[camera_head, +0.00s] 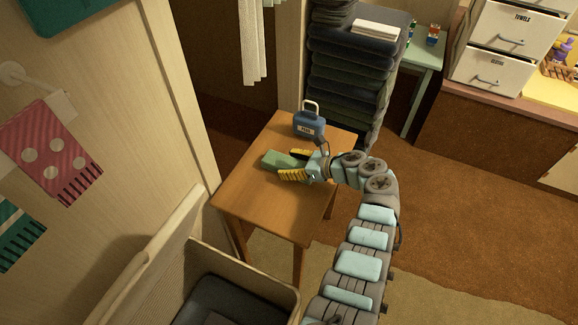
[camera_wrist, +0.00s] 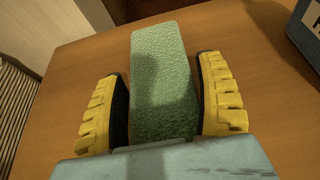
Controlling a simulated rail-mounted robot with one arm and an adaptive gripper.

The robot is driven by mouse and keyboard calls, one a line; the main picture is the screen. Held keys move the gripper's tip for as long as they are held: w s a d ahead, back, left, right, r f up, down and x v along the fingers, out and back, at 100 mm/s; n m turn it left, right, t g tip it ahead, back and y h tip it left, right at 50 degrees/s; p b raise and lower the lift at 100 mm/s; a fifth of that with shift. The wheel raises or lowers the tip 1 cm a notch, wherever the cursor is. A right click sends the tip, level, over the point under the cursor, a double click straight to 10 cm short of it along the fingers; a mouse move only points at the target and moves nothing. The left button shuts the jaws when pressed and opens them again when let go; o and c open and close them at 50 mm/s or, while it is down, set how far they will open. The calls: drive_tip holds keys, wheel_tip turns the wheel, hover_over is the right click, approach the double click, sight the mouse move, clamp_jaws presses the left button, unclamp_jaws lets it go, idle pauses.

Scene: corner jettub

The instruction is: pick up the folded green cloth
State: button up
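The folded green cloth (camera_head: 281,160) lies on a small wooden table (camera_head: 248,200). In the wrist view the cloth (camera_wrist: 163,75) is a long textured green block running away from me between my fingers. My gripper (camera_head: 294,164) is at the table, its two yellow ribbed fingers on either side of the cloth. In the wrist view my gripper (camera_wrist: 164,100) is open, with a gap between the left finger and the cloth and a narrower one on the right. The near end of the cloth is hidden by my gripper's body.
A blue labelled case (camera_head: 309,125) with a pale handle stands on the table just behind my gripper; its edge shows at the wrist view's right. A tall stack of dark folded cloths (camera_head: 345,75) stands behind. An open bin (camera_head: 240,270) is in front of the table.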

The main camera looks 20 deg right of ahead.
drive_tip(key=c, duration=0.8)
